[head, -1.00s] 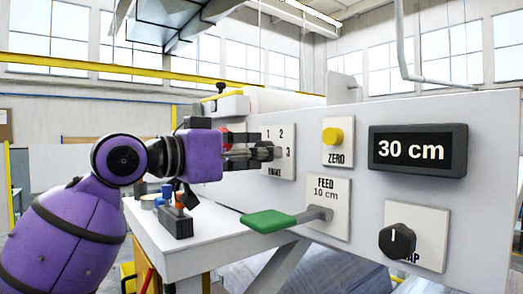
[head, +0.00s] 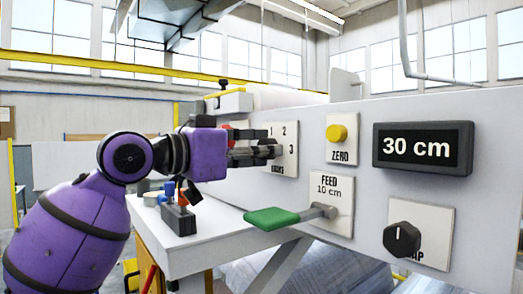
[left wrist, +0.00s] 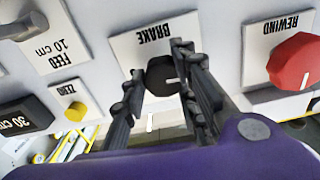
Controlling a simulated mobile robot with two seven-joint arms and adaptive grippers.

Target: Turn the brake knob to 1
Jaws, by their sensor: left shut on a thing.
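The brake plate (head: 290,160) is on the white panel, with 1, 2 and 3 showing around its knob. My left gripper (head: 268,151) reaches it from the left and hides most of the knob in the head view. In the left wrist view the panel appears upside-down. There the dark brake knob (left wrist: 163,76) sits between the two fingers of my left gripper (left wrist: 158,84), which is shut on it. A white mark on the knob points to the right of that picture. My right gripper is not in view.
A red rewind knob (left wrist: 295,63) is beside the brake plate. A green-handled feed lever (head: 272,217) sticks out below. A yellow zero button (head: 336,133), a display (head: 422,149) reading 30 cm and a black knob (head: 402,240) are to the right.

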